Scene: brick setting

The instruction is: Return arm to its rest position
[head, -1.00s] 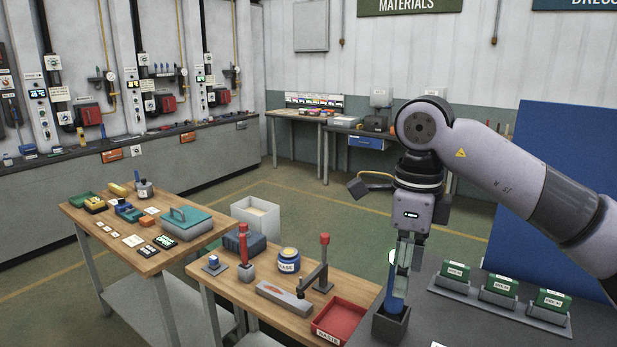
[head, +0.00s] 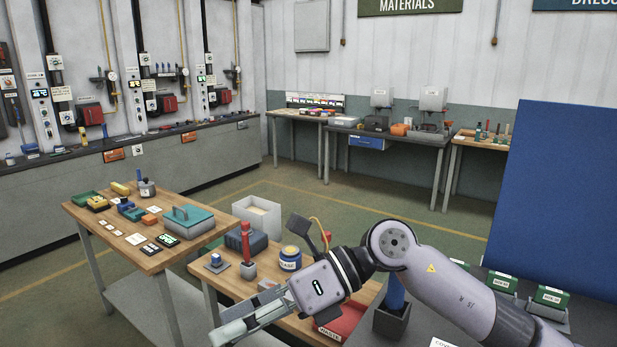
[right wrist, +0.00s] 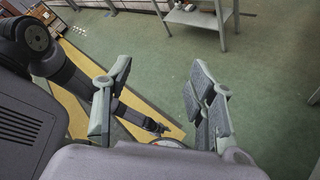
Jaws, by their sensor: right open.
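My right arm comes in from the right in the head view, bent at the elbow. Its right gripper (head: 250,325) points to the lower left, in front of the near wooden workbench. In the right wrist view the two fingers of the right gripper (right wrist: 155,105) stand apart with green floor between them and nothing held. A blue-handled tool (head: 395,292) stands upright in a dark square holder (head: 391,322) beside my right forearm, apart from the gripper. My left gripper is not in the head view.
The near workbench (head: 205,290) holds a red tool (head: 246,240), a base jar (head: 290,258) and a red waste tray (head: 345,322), partly hidden by my arm. Green boxes (head: 502,282) sit at the right, partly behind the arm. A blue panel (head: 560,200) stands behind them. Floor beyond is clear.

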